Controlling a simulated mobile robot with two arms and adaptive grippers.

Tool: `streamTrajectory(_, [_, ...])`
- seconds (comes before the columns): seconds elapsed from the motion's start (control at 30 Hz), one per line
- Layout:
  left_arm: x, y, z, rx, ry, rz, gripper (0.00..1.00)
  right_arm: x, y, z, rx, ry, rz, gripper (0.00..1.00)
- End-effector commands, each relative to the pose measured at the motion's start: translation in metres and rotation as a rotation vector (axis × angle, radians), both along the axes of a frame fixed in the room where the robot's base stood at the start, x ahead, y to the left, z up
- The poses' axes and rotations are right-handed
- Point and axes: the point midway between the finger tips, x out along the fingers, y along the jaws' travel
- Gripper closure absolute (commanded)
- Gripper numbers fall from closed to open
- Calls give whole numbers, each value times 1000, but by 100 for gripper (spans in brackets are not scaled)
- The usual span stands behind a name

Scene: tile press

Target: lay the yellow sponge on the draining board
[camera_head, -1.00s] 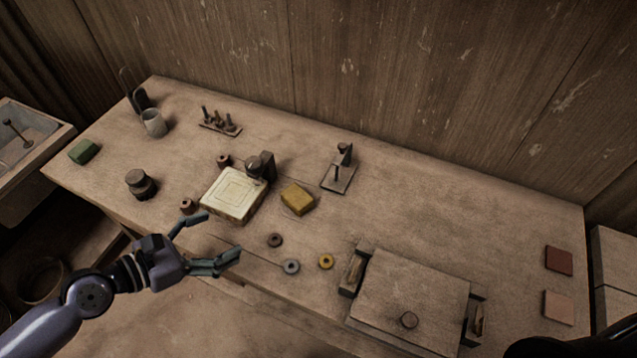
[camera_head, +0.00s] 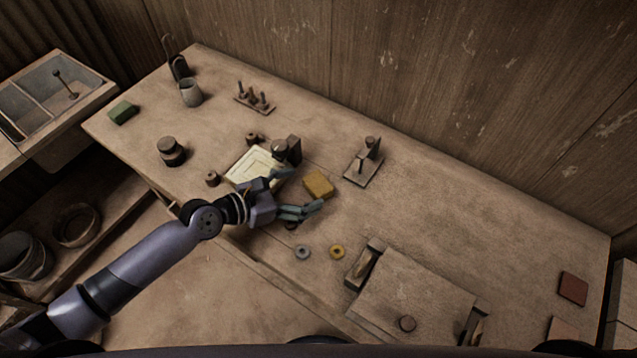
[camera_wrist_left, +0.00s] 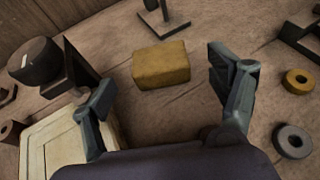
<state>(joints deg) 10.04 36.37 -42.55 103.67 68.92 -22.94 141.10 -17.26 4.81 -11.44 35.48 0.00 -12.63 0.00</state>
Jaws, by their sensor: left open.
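The yellow sponge (camera_head: 318,184) lies on the workbench, just right of the pale square tile block. In the left wrist view the sponge (camera_wrist_left: 161,64) sits ahead of the fingers, between their lines and apart from both. My left gripper (camera_head: 306,190) is open and empty, close to the sponge on its near side. It also shows in the left wrist view (camera_wrist_left: 163,90) with its two fingers spread wide. A sink unit (camera_head: 62,92) with compartments stands at the far left; I cannot tell which part is the draining board. My right gripper is not in view.
The pale tile block (camera_head: 250,166) lies beside the left finger. A green block (camera_head: 123,112), a dark jar (camera_head: 171,151) and a grey cup (camera_head: 191,93) stand on the bench's left part. A small metal stand (camera_head: 364,166) is behind the sponge. Rings (camera_head: 337,252) lie in front.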

Motion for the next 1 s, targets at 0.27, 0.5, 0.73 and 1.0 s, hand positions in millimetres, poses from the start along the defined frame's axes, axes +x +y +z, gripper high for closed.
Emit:
streamTrajectory(0.27, [18,-25,-6,0,-1,0,18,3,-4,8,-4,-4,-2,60])
streamTrajectory(0.5, [29,-42,-17,0,0,0,18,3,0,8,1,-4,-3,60])
streamTrajectory(0.73, [29,-42,-18,0,0,1,20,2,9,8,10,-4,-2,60])
streamTrajectory(1.0, [29,-42,-18,1,1,0,38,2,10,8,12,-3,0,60])
